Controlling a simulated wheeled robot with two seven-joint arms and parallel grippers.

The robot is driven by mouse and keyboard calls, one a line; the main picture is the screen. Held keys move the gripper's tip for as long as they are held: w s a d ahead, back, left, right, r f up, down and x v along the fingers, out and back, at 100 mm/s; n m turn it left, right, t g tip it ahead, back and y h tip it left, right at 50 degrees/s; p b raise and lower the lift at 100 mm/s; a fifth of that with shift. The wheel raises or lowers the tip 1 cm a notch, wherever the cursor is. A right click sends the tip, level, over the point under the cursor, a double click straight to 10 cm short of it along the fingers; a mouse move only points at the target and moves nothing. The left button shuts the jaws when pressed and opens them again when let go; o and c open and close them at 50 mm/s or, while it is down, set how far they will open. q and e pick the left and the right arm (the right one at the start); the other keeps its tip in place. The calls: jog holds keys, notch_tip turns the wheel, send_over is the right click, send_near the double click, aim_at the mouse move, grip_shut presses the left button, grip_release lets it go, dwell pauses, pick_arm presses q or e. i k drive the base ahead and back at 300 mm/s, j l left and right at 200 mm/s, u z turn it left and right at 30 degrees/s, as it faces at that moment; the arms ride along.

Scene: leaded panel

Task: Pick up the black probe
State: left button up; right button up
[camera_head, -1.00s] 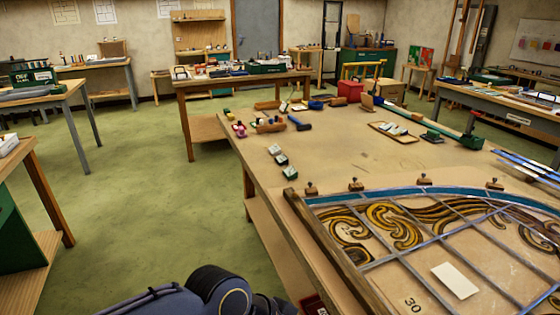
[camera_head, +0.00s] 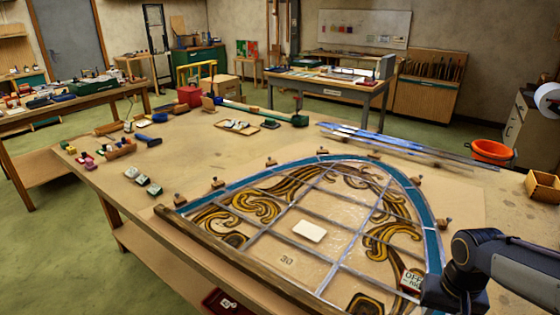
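I cannot pick out a black probe in the head view. The large wooden workbench (camera_head: 190,150) bears an arched leaded panel (camera_head: 345,165) with a blue border and brown-gold scrolls. A dark part of my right arm comes in from the right over the panel's lower right corner. It hides that corner. No fingertips of my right gripper show. My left arm and gripper are out of view.
Small coloured pots and a blue-headed tool (camera_head: 147,139) lie at the bench's far left. A tray (camera_head: 238,126) and long blue-grey strips (camera_head: 400,146) lie at the back. An orange bucket (camera_head: 491,153) stands to the right.

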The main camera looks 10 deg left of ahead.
aim_at(142, 180)
jog(key=i+j, duration=0.15)
jog(key=j, duration=0.5)
jog(key=i+j+z, duration=0.1)
jog(key=j, duration=0.55)
jog(key=i+j, duration=0.1)
jog(key=j, duration=0.55)
jog(key=i+j, duration=0.15)
jog(key=j, duration=0.5)
jog(key=i+j+z, duration=0.1)
jog(key=j, duration=0.55)
jog(key=i+j, duration=0.15)
jog(key=j, duration=0.2)
jog(key=i+j, duration=0.15)
jog(key=j, duration=0.2)
jog(key=i+j+z, duration=0.1)
jog(key=j, duration=0.25)
jog(key=i+j, duration=0.15)
jog(key=j, duration=0.2)
jog(key=i+j, duration=0.15)
jog(key=j, duration=0.2)
jog(key=i+j, duration=0.15)
jog(key=j, duration=0.2)
jog(key=i+j+z, duration=0.1)
jog(key=j, duration=0.25)
